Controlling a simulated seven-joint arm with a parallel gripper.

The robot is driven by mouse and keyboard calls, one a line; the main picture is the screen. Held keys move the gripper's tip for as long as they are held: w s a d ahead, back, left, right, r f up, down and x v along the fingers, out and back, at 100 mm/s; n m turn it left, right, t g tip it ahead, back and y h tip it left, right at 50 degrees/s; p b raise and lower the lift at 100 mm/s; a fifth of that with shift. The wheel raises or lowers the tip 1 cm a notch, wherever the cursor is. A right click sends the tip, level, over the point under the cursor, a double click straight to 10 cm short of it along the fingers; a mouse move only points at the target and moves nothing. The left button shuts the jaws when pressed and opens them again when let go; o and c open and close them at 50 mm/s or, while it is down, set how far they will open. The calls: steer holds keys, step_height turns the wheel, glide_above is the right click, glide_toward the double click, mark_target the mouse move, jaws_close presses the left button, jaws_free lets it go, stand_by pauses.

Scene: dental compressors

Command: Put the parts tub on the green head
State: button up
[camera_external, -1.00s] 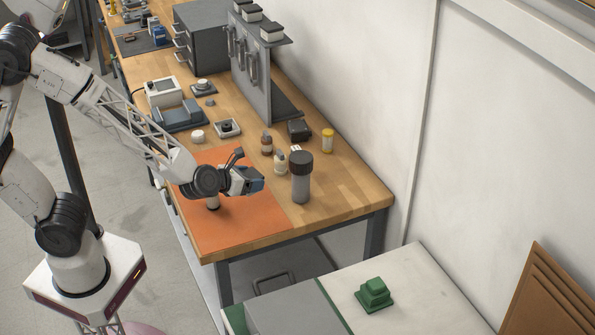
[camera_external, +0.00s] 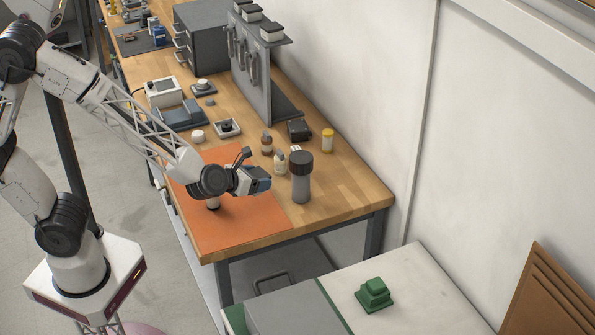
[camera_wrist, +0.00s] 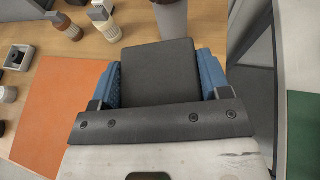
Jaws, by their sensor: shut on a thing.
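My gripper (camera_external: 260,180) is low over the front of the bench, beyond the orange mat, with its blue fingers toward the tall grey canister. In the wrist view the blue fingers of my gripper (camera_wrist: 162,84) are shut on a dark grey, square-topped thing (camera_wrist: 160,62), which I take to be the parts tub. In the external view the gripper mostly hides it. The green head (camera_external: 375,294) is a stepped green block on the pale top of a separate low unit, at lower right, well apart from my gripper.
A tall grey canister with a black lid (camera_external: 301,180) stands just beyond my fingers. Small bottles (camera_external: 280,163) and a yellow jar (camera_external: 328,141) stand behind. The orange mat (camera_external: 235,228) has bare room. A gap separates the bench from the low unit (camera_external: 425,275).

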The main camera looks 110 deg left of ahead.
steer(key=w+r, duration=0.3)
steer(key=w, duration=0.9)
steer(key=n+g+y, duration=0.1)
steer(key=n+g, duration=0.1)
glide_above(376, 283)
steer(key=shift+f, duration=1.2)
steer(key=shift+a+f, duration=0.1)
steer(key=shift+f, duration=2.35)
steer(key=shift+f, duration=2.55)
steer(key=shift+f, duration=0.15)
